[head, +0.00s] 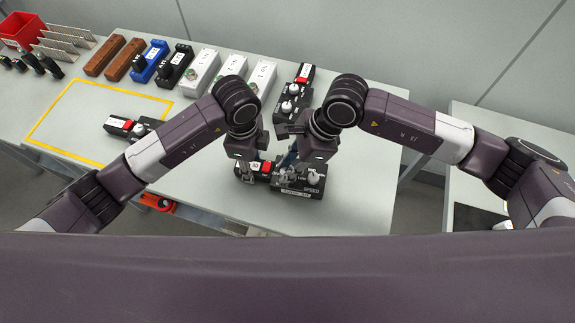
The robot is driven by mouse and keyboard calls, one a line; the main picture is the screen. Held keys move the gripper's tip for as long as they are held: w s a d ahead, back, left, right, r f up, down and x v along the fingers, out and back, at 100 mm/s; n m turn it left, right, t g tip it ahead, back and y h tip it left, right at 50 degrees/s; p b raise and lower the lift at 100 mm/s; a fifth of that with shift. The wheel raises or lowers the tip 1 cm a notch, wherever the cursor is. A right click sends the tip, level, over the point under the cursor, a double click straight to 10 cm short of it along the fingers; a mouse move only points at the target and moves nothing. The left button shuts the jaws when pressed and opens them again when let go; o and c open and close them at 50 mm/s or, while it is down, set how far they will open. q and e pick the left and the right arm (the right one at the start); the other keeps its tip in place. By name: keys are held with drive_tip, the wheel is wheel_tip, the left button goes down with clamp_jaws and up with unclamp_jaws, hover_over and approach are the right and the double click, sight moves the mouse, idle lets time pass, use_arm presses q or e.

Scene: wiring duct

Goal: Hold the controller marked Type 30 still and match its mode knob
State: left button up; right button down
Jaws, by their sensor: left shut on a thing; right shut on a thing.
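A dark controller (302,186) lies near the table's front edge, below my two grippers. Its left part has a white label that seems to read 30 (255,166) and a red block (266,168). A light knob marked SPEED (315,178) shows on its right part. My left gripper (246,176) is shut on the controller's left end. My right gripper (287,174) points down and is shut at the controller's middle, on what looks like the mode knob. The fingers hide that knob, so its setting cannot be read.
Several brown, blue, black and white boxes line the back, with a red bin (22,30) at far left. The table's right side is clear.

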drive_tip(key=m+t, duration=0.2)
drive_tip(key=m, duration=0.4)
drive_tip(key=shift+s, duration=0.1)
drive_tip(key=shift+m+t, duration=0.3)
idle(0.3)
drive_tip(key=c, duration=1.7)
unclamp_jaws()
drive_tip(key=shift+c, duration=0.2)
drive_tip(key=v, duration=1.2)
drive_tip(key=shift+a, duration=0.2)
drive_tip(key=shift+r, duration=0.1)
use_arm(q)
drive_tip(key=o, duration=1.4)
